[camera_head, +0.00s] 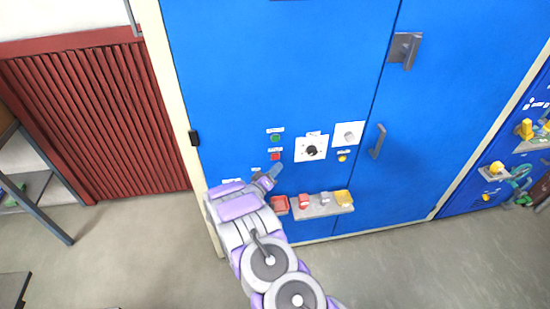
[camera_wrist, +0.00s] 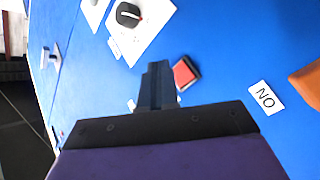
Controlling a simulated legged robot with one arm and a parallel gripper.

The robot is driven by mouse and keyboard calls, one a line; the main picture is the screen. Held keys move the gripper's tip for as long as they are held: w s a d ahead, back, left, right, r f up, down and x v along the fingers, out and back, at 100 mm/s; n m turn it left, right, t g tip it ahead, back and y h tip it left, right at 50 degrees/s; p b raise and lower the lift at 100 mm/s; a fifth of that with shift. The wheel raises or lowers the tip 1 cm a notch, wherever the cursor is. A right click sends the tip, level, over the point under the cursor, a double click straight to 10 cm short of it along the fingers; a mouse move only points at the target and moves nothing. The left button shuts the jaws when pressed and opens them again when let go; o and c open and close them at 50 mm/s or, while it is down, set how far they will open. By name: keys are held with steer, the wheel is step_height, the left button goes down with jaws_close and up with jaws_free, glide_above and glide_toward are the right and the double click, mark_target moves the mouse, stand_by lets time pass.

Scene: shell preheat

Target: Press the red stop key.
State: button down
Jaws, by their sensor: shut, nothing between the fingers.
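The red stop key (camera_head: 275,156) is a small square button on the blue cabinet front, below a round green button (camera_head: 275,138). In the wrist view the red key (camera_wrist: 186,72) sits in a dark frame just right of my fingertips. My gripper (camera_head: 276,169) is shut and empty, its tip just below the red key in the head view. In the wrist view the shut fingers (camera_wrist: 157,70) point at the panel beside the key, partly overlapping its frame edge. I cannot tell whether the tip touches the panel.
A black rotary knob (camera_head: 312,150) on a white plate is right of the key; a yellow button (camera_head: 342,158) is further right. A small shelf (camera_head: 318,210) with red, grey and yellow items juts out below. A door handle (camera_head: 377,141) stands out at right.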

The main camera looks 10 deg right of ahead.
steer(key=shift+s, duration=1.7)
steer(key=w+a+r+g+y, duration=0.1)
steer(key=w+a+r+y, duration=0.3)
steer(key=a+r+y, duration=0.55)
steer(key=s+a+r+n+g+y, duration=0.1)
steer(key=s+a+r+g+y, duration=0.35)
steer(key=s+r+y, duration=0.4)
steer(key=s+d+r+g+h, duration=0.1)
steer(key=s+d, duration=0.4)
steer(key=s, duration=1)
steer(key=s+d+r+m+g+h, duration=0.1)
steer(key=s+d+g, duration=0.4)
steer(key=s, duration=1)
steer(key=s+d+r+g+h, duration=0.2)
steer(key=s+d+r+g, duration=0.1)
steer(key=s, duration=1.3)
steer(key=shift+d+r+m, duration=0.3)
steer(key=shift+d+r, duration=0.4)
steer(key=shift+d, duration=0.3)
